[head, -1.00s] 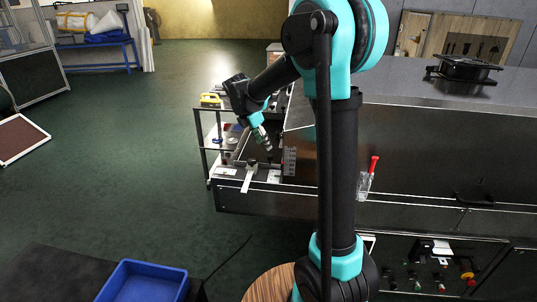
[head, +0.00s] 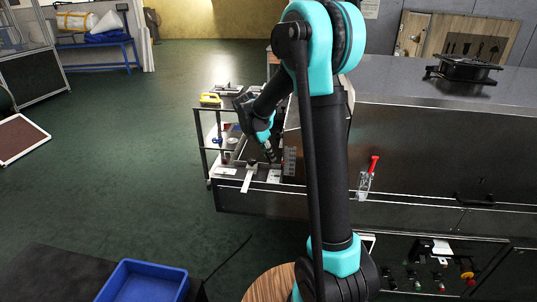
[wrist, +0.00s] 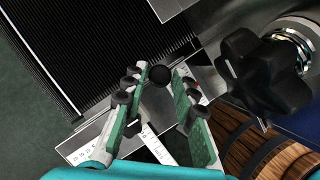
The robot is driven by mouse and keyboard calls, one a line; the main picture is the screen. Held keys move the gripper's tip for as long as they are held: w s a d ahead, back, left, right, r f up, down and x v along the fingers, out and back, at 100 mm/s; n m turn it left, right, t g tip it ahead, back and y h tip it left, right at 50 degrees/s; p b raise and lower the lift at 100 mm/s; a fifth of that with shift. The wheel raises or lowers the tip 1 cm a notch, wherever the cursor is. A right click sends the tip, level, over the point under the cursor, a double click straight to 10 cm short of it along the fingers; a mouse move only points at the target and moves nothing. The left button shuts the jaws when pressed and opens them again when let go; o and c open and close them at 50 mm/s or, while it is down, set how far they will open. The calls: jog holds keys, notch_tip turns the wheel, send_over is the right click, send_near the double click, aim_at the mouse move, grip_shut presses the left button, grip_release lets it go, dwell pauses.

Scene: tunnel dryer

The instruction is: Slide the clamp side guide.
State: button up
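My gripper (wrist: 160,78) is open in the wrist view, its two green-padded fingers on either side of a small black ball knob (wrist: 160,74). The knob sits between the fingertips; I cannot tell whether either pad touches it. A metal plate (wrist: 207,82) lies just right of the fingertips. A black star-shaped knob (wrist: 258,72) on a metal shaft stands further right. A white ruler scale (wrist: 157,146) shows below, between the fingers. In the head view my gripper (head: 271,156) is low over the infeed end, and the guide's fine parts are too small to tell.
A dark ribbed belt (wrist: 100,45) fills the upper left of the wrist view. A wooden barrel (wrist: 285,158) shows at lower right. In the head view, a red-handled toggle clamp (head: 368,178) is on the dryer's side and a blue bin (head: 145,282) is at the front left.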

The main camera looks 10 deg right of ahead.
grip_shut()
jog(key=w, duration=0.1)
jog(key=w+d, duration=0.1)
jog(key=w, duration=0.3)
jog(key=shift+d, duration=0.3)
jog(key=o, duration=0.5)
grip_release()
jog(key=shift+s, duration=0.15)
jog(key=shift+o, duration=0.2)
jog(key=v, duration=1.2)
